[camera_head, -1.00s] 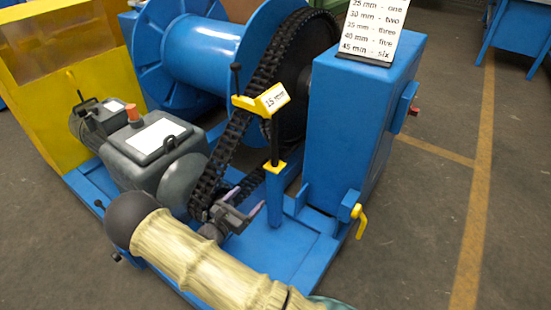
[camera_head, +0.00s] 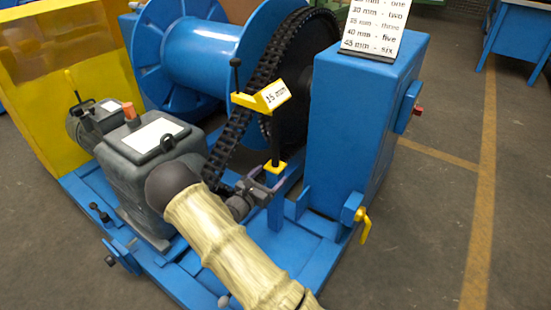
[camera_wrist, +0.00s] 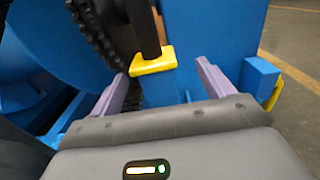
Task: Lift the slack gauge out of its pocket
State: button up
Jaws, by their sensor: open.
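The slack gauge (camera_head: 262,99) is a yellow piece with a "15 mm" label and a black upright rod at its left end. Its black stem (camera_wrist: 145,28) stands upright in a yellow collar (camera_wrist: 153,61) on top of a blue post (camera_head: 276,200), which I take as its pocket. My gripper (camera_head: 266,179) is open and empty, low by the post top. In the wrist view its two purple fingers (camera_wrist: 162,72) spread left and right of the collar, below the gauge's head. The gauge's head is out of the wrist view.
A black chain (camera_head: 240,125) runs close to the left of the gauge. A blue cabinet (camera_head: 350,130) bearing a text sign (camera_head: 372,28) stands close on the right. A grey motor housing (camera_head: 150,160) is at the left. The floor at the right is open.

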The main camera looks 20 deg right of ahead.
aim_at(273, 169)
jog(key=b+x, duration=0.1)
jog(key=x, duration=0.1)
jog(key=b+x, duration=0.2)
jog(key=shift+w+f, duration=0.1)
jog(key=shift+w, duration=0.3)
jog(key=shift+w+d, duration=0.25)
jog(key=shift+d, duration=0.05)
grip_shut()
jog(key=shift+r, duration=0.3)
